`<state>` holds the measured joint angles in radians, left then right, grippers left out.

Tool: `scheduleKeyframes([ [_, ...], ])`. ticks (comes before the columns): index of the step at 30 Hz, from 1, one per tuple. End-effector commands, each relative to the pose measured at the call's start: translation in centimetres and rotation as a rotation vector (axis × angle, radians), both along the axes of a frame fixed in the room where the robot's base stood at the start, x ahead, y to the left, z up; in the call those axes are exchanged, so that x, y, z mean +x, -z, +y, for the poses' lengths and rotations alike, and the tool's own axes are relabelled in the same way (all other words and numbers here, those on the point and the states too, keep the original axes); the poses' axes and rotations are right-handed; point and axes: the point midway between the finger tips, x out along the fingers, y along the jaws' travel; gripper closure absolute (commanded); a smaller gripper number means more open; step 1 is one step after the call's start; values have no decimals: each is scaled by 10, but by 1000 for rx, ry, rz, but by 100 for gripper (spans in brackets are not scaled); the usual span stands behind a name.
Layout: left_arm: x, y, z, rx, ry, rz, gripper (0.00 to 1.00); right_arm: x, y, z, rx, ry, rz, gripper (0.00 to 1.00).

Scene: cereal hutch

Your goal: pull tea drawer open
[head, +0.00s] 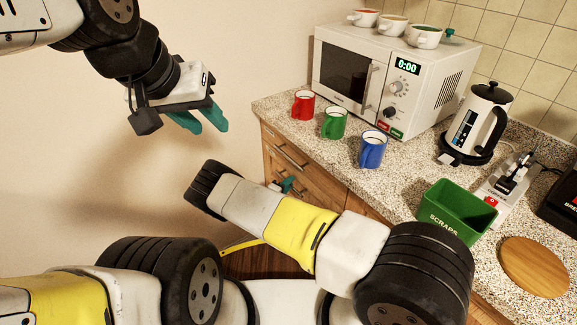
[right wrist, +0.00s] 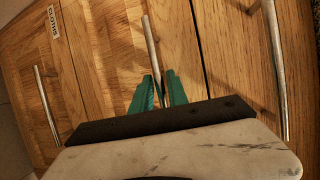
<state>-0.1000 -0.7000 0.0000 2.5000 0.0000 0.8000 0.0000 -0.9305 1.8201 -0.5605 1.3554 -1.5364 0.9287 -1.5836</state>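The wooden drawer front (right wrist: 115,45) in the middle of the right wrist view has a long metal bar handle (right wrist: 150,40). No label is readable on that drawer, so I cannot confirm that it is the tea drawer. My right gripper (right wrist: 158,85) has its teal fingers close on both sides of this handle, with the bar between them. In the head view my right gripper (head: 287,185) is mostly hidden behind my own arm, at the cabinet front. My left gripper (head: 210,127) is raised at the upper left, empty, with its teal fingers apart.
A drawer labelled CLOTHS (right wrist: 53,22) is beside the middle one, and another handle (right wrist: 276,65) is on its other side. The counter above holds red (head: 303,105), green (head: 334,123) and blue mugs (head: 372,150), a microwave (head: 417,88) and a green scraps bin (head: 455,208).

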Motion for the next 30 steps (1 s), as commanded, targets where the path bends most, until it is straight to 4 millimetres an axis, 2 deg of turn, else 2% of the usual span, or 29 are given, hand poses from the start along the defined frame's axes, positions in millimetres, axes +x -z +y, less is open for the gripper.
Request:
scheduleKeyframes([
  [1,0,0,0,0,0,0,64,0,0,0,0,0,0,80],
  [4,0,0,0,0,0,0,64,0,0,0,0,1,0,100],
  [30,0,0,0,0,0,0,64,0,0,0,2,2,0,100],
])
